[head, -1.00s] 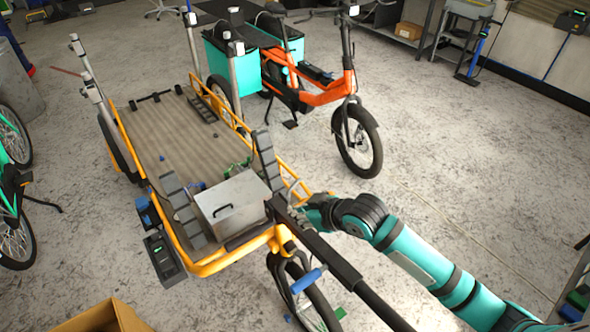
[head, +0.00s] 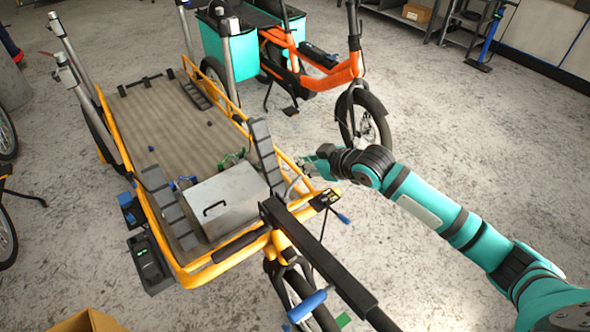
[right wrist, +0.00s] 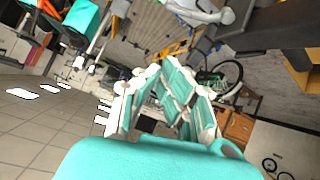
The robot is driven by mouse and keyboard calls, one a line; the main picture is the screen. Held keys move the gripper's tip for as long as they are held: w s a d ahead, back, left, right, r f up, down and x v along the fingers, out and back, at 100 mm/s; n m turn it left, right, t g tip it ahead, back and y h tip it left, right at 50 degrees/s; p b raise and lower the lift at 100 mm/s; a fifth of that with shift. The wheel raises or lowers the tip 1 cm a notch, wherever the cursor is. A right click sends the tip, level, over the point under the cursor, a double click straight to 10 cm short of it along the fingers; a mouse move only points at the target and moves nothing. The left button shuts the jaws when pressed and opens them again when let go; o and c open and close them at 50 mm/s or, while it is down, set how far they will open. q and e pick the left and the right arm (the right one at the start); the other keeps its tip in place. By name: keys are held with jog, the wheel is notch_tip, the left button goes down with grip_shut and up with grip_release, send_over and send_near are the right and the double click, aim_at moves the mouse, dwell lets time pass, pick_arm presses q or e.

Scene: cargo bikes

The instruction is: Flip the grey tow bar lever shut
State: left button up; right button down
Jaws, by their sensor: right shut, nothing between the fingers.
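The black tow bar (head: 322,257) slants from the yellow cargo bike's front end down toward the bottom of the head view. A small yellow and black fitting (head: 325,199) with a blue-tipped handle (head: 342,217) sits beside its upper end. A thin grey curved part (head: 291,187) shows by the yellow rail; I cannot tell if it is the grey lever. My right gripper (head: 306,165) is shut and empty, just above and right of these parts; contact cannot be told. Its teal fingers also show in the right wrist view (right wrist: 163,82). My left gripper is not in view.
The yellow cargo bike (head: 188,273) carries a grey metal box (head: 228,197) and dark ramps close to my gripper. An orange bike (head: 318,80) stands behind. A cardboard box (head: 88,321) is at the bottom left.

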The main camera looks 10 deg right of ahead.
jog(key=x, duration=1)
jog(key=s+d+f, duration=0.1)
jog(key=s+d+f+p, duration=0.1)
jog(key=shift+s+d, duration=0.15)
jog(key=shift+s, duration=0.1)
